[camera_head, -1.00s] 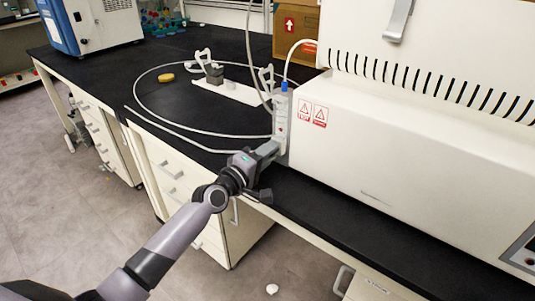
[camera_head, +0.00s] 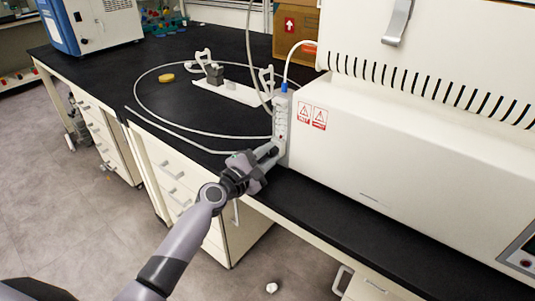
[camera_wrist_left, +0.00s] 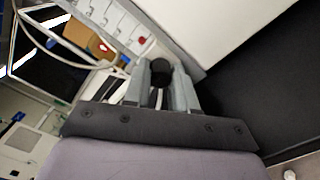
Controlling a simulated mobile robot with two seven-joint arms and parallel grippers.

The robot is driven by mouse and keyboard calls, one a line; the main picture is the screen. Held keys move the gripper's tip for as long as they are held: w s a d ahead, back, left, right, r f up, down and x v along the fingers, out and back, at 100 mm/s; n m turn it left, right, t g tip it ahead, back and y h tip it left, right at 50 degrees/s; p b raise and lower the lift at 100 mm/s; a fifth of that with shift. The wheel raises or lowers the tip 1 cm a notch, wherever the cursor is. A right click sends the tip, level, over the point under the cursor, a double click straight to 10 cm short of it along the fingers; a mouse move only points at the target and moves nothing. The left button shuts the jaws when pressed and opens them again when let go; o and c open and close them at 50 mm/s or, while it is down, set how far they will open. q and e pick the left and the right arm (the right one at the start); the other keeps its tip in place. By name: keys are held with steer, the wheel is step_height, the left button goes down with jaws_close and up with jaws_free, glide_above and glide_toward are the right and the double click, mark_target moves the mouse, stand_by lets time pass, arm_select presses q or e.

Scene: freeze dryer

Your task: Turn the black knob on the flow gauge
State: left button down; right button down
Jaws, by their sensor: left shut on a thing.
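The flow gauge (camera_head: 282,112) is a slim, upright pale unit with a blue fitting on top, at the left end of the white machine. Its black knob (camera_wrist_left: 160,70) shows in the left wrist view as a dark round shape between the fingertips. My left gripper (camera_head: 270,149) reaches the gauge's lower front and is shut on the knob; it also shows in the left wrist view (camera_wrist_left: 161,82). In the head view the fingers hide the knob. My right gripper is not in view.
The white machine (camera_head: 400,150) with red warning labels stands right of the gauge. A looped hose (camera_head: 140,104) lies on the black bench (camera_head: 115,62). A yellow object (camera_head: 166,78) and a white stand (camera_head: 230,92) sit behind.

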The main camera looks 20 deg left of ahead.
arm_select(q)
steer(key=shift+n, duration=0.3)
steer(key=c, duration=0.9)
jaws_free()
steer(key=v, duration=0.7)
steer(key=shift+p, duration=0.45)
steer(key=shift+s, duration=0.15)
